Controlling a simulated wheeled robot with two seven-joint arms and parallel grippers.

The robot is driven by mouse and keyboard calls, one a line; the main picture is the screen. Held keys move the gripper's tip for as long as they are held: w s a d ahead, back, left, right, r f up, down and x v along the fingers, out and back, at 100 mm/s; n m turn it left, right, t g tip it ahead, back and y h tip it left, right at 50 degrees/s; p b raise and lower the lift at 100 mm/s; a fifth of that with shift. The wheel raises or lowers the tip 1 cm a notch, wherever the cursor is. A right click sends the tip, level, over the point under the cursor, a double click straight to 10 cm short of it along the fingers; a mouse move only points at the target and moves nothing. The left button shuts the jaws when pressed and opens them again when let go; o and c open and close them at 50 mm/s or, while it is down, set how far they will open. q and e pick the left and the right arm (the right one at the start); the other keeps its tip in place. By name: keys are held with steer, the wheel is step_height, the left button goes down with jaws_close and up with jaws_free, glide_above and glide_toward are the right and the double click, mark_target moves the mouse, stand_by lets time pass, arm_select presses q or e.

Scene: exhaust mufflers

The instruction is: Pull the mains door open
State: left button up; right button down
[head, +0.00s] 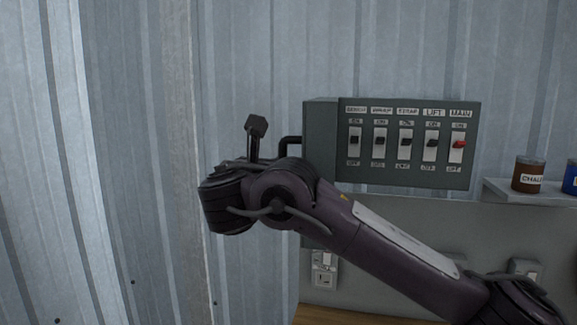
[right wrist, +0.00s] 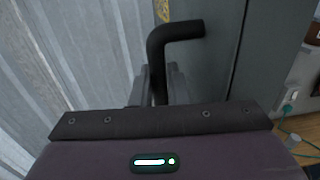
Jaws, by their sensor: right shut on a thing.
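A grey mains box (head: 321,145) hangs on the corrugated wall. Its front carries a row of labelled switches, the one under MAIN being red. A black bent handle (head: 291,140) sticks out at the box's left side, partly hidden by my right wrist. In the right wrist view the handle (right wrist: 184,30) joins a dark grey panel (right wrist: 218,70), and its lower part runs between the fingers of my right gripper (right wrist: 160,88). The fingers are shut on it. I cannot tell how far the door is open. My left gripper is not in view.
A shelf (head: 500,188) at the right holds a brown can (head: 528,175) and a blue can (head: 571,178). Wall sockets (head: 323,268) sit below the box. Corrugated wall (head: 100,160) fills the left, with free room in front of it.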

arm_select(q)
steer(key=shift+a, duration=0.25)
arm_select(e)
steer(key=shift+d+r, duration=0.1)
steer(key=shift+d, duration=0.05)
steer(key=c, duration=1.8)
jaws_free()
steer(key=shift+o, duration=0.2)
steer(key=shift+w+d, duration=0.1)
steer(key=shift+w, duration=0.1)
